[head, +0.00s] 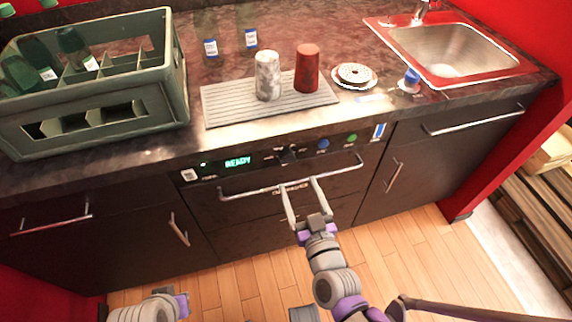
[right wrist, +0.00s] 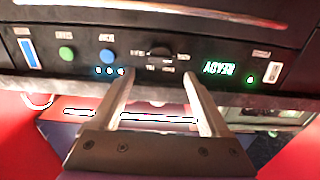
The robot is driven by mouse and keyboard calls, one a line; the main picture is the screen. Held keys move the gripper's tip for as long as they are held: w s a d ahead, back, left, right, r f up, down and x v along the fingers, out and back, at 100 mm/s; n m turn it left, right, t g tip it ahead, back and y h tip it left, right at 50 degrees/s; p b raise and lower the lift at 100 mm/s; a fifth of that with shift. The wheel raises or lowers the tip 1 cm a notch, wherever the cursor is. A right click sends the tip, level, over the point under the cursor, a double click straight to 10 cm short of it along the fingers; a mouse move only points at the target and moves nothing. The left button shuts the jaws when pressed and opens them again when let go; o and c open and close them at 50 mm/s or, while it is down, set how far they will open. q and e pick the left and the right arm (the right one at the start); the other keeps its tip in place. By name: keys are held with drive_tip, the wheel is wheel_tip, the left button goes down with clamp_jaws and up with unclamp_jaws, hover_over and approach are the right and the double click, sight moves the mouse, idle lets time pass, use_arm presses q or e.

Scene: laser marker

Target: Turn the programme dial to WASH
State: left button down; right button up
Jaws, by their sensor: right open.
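The programme dial (head: 287,156) is a small dark knob on the black control panel, to the right of a green READY display (head: 238,162). In the right wrist view the panel appears upside down, and the dial (right wrist: 160,52) has small white labels around it, too small to read surely. My right gripper (head: 299,184) is open and empty, its fingers pointing up toward the panel, a little below the dial. In the right wrist view its fingertips (right wrist: 158,75) stand apart on either side below the dial, not gripping it. Of my left arm only a link shows at bottom left.
A silver handle bar (head: 245,191) crosses the appliance front just below the panel, close to my right fingers. Blue (head: 323,145) and green (head: 351,138) buttons sit right of the dial. Above are a bottle crate (head: 100,125), two cans on a drying mat (head: 225,112) and a sink (head: 455,50).

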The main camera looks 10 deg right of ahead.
sight(288, 159)
drive_tip(key=w, duration=0.8)
drive_tip(key=shift+a+b, duration=0.15)
drive_tip(key=shift+b, duration=0.25)
drive_tip(key=shift+c, duration=0.3)
clamp_jaws()
